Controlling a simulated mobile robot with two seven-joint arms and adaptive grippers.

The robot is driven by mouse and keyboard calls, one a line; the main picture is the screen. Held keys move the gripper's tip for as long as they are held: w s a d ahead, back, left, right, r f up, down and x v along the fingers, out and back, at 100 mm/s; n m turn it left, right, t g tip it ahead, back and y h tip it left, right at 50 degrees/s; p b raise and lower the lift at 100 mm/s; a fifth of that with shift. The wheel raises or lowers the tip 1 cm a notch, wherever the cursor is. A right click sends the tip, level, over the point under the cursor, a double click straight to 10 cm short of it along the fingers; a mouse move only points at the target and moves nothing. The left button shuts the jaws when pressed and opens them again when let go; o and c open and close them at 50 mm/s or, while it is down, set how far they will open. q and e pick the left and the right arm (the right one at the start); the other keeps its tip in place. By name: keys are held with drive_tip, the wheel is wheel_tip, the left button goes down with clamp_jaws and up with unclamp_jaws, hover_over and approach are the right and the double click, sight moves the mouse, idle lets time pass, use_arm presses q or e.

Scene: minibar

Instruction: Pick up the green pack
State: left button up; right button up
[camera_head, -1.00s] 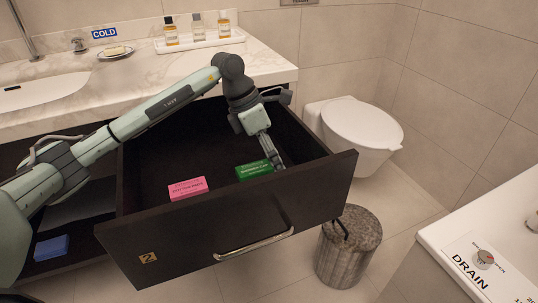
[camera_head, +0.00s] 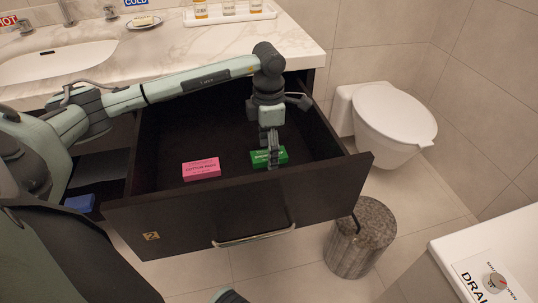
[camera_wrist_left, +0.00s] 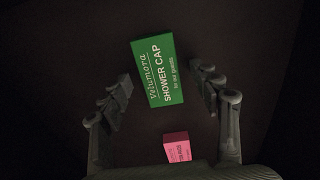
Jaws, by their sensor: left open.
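The green pack (camera_head: 283,156), labelled "SHOWER CAP", lies in the open dark drawer (camera_head: 230,202). In the left wrist view the green pack (camera_wrist_left: 159,70) sits between and a little beyond the fingertips. My left gripper (camera_head: 271,158) points down into the drawer over the pack and hides part of it. In the wrist view the left gripper (camera_wrist_left: 163,86) is open, with a finger on each side of the pack and visible gaps. Whether a finger touches it cannot be told from the head view. My right gripper is not in view.
A pink pack (camera_head: 201,170) lies left of the green one; it also shows in the wrist view (camera_wrist_left: 177,147). The drawer walls surround both packs. A marble counter (camera_head: 200,45) lies behind, and a round bin (camera_head: 360,240) stands right of the drawer.

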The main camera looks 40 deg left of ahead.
use_arm(q)
drive_tip(key=shift+f, duration=0.25)
drive_tip(key=c, duration=0.9)
drive_tip(key=shift+r, duration=0.1)
